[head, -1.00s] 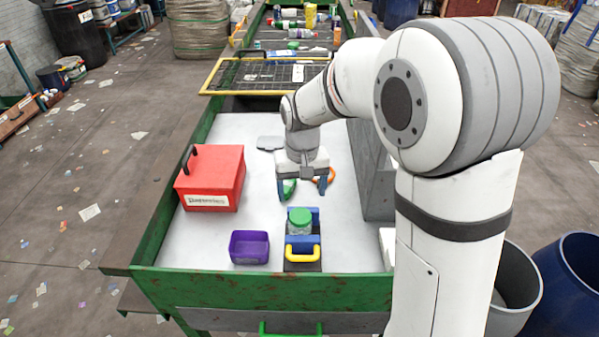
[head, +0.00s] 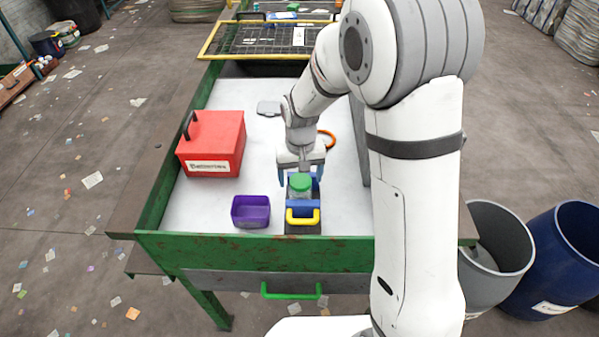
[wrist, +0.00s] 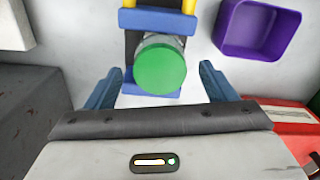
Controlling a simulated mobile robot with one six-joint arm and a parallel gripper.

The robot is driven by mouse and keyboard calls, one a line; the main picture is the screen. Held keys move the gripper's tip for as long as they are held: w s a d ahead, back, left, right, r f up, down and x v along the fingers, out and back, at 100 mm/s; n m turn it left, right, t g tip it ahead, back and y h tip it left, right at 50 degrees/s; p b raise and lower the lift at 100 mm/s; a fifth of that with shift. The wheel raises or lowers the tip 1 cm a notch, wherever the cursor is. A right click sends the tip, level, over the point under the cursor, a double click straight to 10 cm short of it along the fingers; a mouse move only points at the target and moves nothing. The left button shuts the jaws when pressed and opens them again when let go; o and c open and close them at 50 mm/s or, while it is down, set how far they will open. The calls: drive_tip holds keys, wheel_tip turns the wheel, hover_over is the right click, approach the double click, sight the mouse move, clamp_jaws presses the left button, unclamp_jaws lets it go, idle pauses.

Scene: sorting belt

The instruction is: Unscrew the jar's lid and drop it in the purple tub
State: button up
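The jar (head: 300,192) is clear with a green lid (head: 300,182), and the lid is on it. It stands upright between the blue jaws of a holder with a yellow handle (head: 303,217). The green lid fills the middle of the wrist view (wrist: 161,66). The purple tub (head: 251,212) stands empty left of the holder and also shows in the wrist view (wrist: 257,30).
A red box (head: 212,145) with a black handle stands behind the tub. An orange ring (head: 327,139) and a grey flat piece (head: 268,108) lie farther back. A green rim (head: 200,246) edges the white surface. Clear surface lies between box and holder.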

drive_tip(key=c, duration=1)
drive_tip(key=shift+c, duration=0.2)
drive_tip(key=shift+f, duration=0.15)
drive_tip(key=n+b, duration=0.1)
drive_tip(key=n, duration=0.3)
drive_tip(key=shift+f, duration=0.1)
drive_tip(key=shift+s+n, duration=0.1)
drive_tip(key=shift+n, duration=0.8)
